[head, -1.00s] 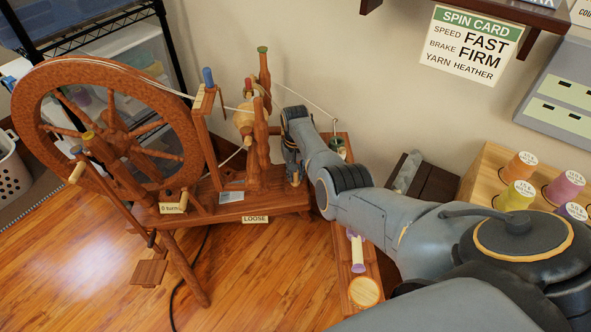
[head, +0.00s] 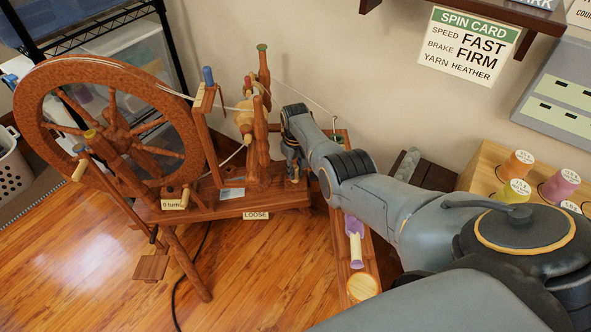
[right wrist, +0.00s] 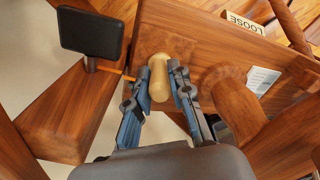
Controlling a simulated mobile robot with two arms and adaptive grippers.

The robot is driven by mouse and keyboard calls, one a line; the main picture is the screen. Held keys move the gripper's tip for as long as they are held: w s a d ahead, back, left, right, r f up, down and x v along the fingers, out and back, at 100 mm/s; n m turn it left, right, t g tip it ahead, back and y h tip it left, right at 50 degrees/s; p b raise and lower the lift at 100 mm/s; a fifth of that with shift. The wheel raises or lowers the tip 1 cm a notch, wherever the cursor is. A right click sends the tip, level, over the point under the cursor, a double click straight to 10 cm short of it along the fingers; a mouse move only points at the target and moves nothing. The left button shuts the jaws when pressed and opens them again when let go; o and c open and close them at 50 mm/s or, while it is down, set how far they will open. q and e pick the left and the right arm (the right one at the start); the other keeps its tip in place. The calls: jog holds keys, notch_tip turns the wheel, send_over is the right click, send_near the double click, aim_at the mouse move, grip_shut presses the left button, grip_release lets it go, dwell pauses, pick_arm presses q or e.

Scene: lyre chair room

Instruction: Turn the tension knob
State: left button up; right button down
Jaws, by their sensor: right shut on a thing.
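The spinning wheel (head: 25,110) stands at the left in the head view. A pale, rounded wooden tension knob (right wrist: 159,78) sits at the end of its base (head: 230,208). My right gripper (right wrist: 162,70) has one finger on each side of the knob and is shut on it. In the head view, my right gripper (head: 294,172) is low at the base's right end, and the knob is mostly hidden behind it. A tag reading LOOSE (head: 256,215) is on the base's front edge; it also shows in the right wrist view (right wrist: 245,22). My left gripper is out of view.
A spin card (head: 462,45) on the wall reads speed FAST, brake FIRM, yarn HEATHER. A wooden bench (head: 372,268) with a spool runs under my right arm. A rack of thread cones (head: 482,160) stands right.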

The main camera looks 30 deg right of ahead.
aim_at(296, 166)
jog(key=c, duration=1.2)
grip_release()
notch_tip(296, 166, up, 12)
jog(key=shift+f, duration=0.1)
